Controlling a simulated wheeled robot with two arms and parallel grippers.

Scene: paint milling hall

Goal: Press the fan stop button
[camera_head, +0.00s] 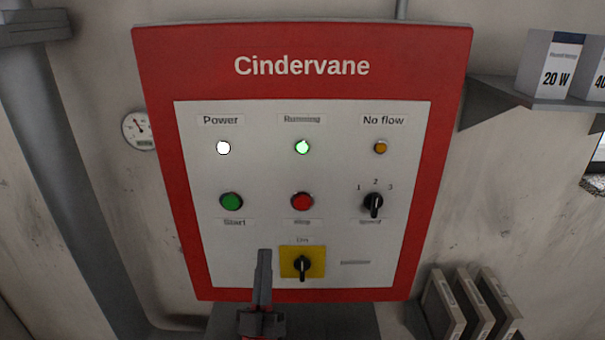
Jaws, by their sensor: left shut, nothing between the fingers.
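The red-framed Cindervane control panel (152,130) fills the middle of the head view. The red stop button (302,201) sits in its middle row, with a blurred label below it. The green Start button (231,201) is to its left and a black rotary selector (373,204) to its right. My left gripper (264,254) is shut and empty. Its tips show below and left of the red button, left of the yellow switch plate; whether they touch the panel I cannot tell. My right gripper is not in view.
The yellow plate with a black rotary switch (302,265) is close to the right of my left gripper. Above, the white Power lamp (223,148) and green Running lamp (302,147) are lit. A shelf (510,92) with boxes is at right; several binder-like items (442,305) stand below.

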